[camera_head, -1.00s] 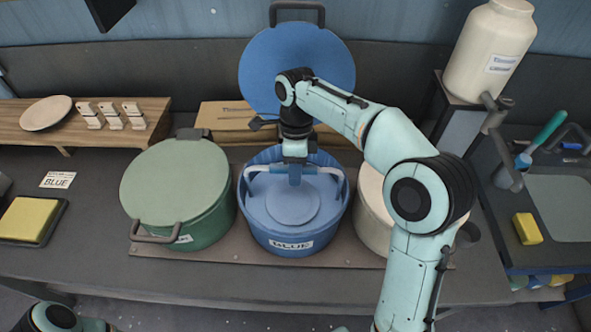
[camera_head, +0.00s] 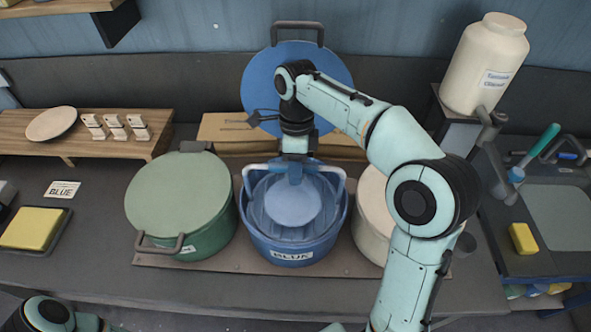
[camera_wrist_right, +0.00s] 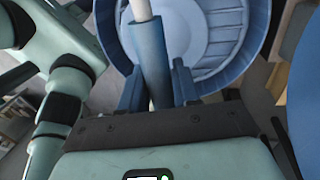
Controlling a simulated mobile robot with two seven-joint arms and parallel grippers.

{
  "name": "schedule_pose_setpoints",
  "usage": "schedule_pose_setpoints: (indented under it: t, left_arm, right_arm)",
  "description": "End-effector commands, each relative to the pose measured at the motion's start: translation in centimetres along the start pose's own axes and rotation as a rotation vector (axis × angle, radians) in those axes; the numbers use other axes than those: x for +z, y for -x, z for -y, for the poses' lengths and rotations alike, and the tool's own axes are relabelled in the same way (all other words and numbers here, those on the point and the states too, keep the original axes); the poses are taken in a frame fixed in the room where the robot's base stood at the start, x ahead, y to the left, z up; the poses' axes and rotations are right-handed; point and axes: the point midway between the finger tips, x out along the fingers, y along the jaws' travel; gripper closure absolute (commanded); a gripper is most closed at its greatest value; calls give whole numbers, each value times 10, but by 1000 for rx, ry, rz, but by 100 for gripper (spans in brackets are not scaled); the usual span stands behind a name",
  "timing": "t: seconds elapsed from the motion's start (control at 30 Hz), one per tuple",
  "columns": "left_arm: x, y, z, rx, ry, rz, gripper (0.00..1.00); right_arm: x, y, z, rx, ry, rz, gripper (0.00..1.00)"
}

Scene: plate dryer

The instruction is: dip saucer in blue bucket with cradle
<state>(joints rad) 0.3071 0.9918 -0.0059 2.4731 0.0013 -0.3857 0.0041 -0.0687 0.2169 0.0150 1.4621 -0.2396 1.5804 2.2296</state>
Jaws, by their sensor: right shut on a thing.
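The blue bucket (camera_head: 249,232) stands open at the middle of the table, its front labelled BLUE. My right gripper (camera_head: 295,174) is over it, shut on the cradle handle (camera_head: 325,169), a pale bar with a blue grip; the grip also shows in the right wrist view (camera_wrist_right: 152,55). The ribbed blue cradle (camera_head: 262,215) hangs inside the bucket's rim. The saucer (camera_head: 293,201) looks pale blue and lies flat in the cradle; it also shows in the right wrist view (camera_wrist_right: 184,40). I cannot tell the liquid level. My left gripper is out of view.
A lidded green pot (camera_head: 180,200) stands close left, a cream pot (camera_head: 370,205) close right, partly behind my arm. The blue lid (camera_head: 335,80) stands upright behind. A wooden rack (camera_head: 90,148) with a cream plate (camera_head: 52,124) is at left.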

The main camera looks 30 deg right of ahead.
Motion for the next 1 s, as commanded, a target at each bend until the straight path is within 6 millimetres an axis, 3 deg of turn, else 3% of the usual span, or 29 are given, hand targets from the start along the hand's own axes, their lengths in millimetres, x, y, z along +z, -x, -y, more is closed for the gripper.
schedule_pose_setpoints:
  t: [1.0]
  left_arm:
    - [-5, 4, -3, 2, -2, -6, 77]
  right_arm:
    - [1, 59, -11, -4, 0, 3, 100]
